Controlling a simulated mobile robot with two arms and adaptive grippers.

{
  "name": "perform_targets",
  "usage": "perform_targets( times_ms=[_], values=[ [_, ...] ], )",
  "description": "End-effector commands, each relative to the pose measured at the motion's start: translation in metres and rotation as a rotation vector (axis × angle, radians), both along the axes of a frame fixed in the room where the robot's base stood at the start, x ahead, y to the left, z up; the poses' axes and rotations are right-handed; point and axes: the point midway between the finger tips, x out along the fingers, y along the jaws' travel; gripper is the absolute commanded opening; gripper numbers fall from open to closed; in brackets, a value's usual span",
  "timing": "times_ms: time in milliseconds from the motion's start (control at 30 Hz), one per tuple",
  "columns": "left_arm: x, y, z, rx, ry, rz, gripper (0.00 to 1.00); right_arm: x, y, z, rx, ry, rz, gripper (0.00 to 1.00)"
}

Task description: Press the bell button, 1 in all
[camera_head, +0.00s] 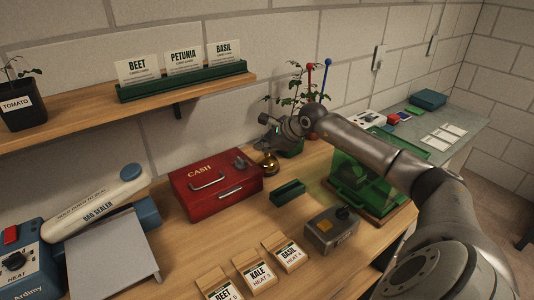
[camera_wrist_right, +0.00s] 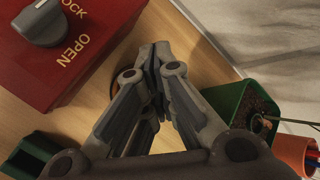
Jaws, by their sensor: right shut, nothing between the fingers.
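The bell (camera_head: 270,167) is a small brass dome on the wooden bench, just right of the red cash box. My right gripper (camera_head: 268,149) is over the bell with its fingers shut and empty. The fingertips are very close to the bell's top; I cannot tell whether they touch its button. In the right wrist view the shut fingers (camera_wrist_right: 160,52) cover nearly all of the bell, and only a dark curved edge shows beside them. My left gripper is out of view.
The red cash box (camera_head: 219,187) stands close left of the bell. A green plant pot (camera_wrist_right: 240,112) is close behind it. A small green block (camera_head: 288,192), a grey box (camera_head: 331,231) and a green clear-sided case (camera_head: 362,180) stand nearer and to the right.

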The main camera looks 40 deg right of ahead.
Motion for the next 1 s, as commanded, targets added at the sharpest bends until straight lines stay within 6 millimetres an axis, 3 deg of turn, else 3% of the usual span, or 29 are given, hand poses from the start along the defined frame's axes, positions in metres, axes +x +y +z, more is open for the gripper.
perform_targets(
  times_ms=[367, 700, 1000],
  values=[
    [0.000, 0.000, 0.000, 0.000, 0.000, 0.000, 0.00, 0.000, 0.000, -0.001, 0.000, 0.003, 0.000, 0.00],
    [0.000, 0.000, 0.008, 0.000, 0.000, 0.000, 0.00, 0.000, 0.000, 0.016, -0.001, 0.001, -0.001, 0.00],
    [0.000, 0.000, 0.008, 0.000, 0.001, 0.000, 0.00, 0.000, 0.000, 0.017, 0.000, 0.001, 0.000, 0.00]
  ],
)
